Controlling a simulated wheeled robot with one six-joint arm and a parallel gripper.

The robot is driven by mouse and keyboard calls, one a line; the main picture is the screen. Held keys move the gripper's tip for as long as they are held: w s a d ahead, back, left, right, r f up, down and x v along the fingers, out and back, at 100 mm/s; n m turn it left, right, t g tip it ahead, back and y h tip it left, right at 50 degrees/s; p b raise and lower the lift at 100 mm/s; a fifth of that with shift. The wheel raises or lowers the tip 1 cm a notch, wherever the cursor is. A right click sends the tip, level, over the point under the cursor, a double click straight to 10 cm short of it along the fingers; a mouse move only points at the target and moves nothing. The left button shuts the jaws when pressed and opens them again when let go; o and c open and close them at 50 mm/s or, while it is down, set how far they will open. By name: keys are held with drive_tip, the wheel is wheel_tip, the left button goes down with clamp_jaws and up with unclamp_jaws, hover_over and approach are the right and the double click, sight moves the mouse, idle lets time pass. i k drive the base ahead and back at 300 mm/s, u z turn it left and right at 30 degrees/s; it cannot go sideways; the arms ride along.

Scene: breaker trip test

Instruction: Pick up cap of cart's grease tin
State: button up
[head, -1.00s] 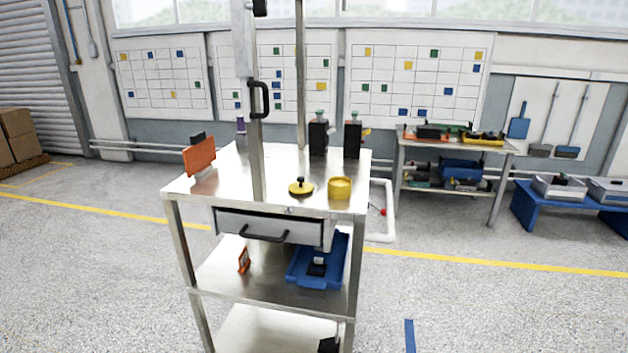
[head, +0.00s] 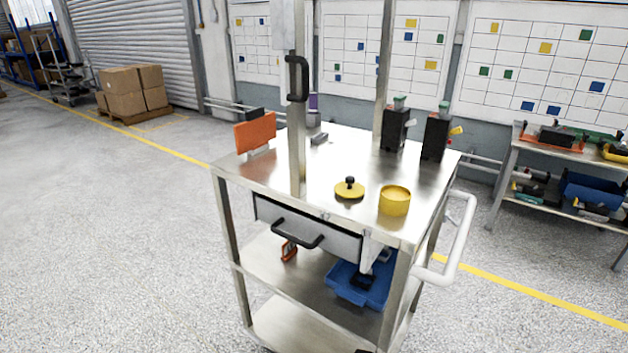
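The yellow cap (head: 349,188), a flat disc with a black knob on top, lies on the top of the metal cart (head: 325,178) near its front edge. The yellow grease tin (head: 394,202) stands open to the right of the cap, apart from it, close to the cart's right front corner. My gripper is not in view.
An orange panel (head: 255,132) stands at the cart's left, and two black devices (head: 395,128) (head: 435,137) stand at its back right. An upright post with a black handle (head: 298,78) rises past the cart. A drawer (head: 305,228) sits below the top. The floor to the left is clear.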

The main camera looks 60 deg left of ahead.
sight(348, 188)
drive_tip(key=u, duration=1.05)
drive_tip(key=i, duration=1)
drive_tip(key=u, duration=1)
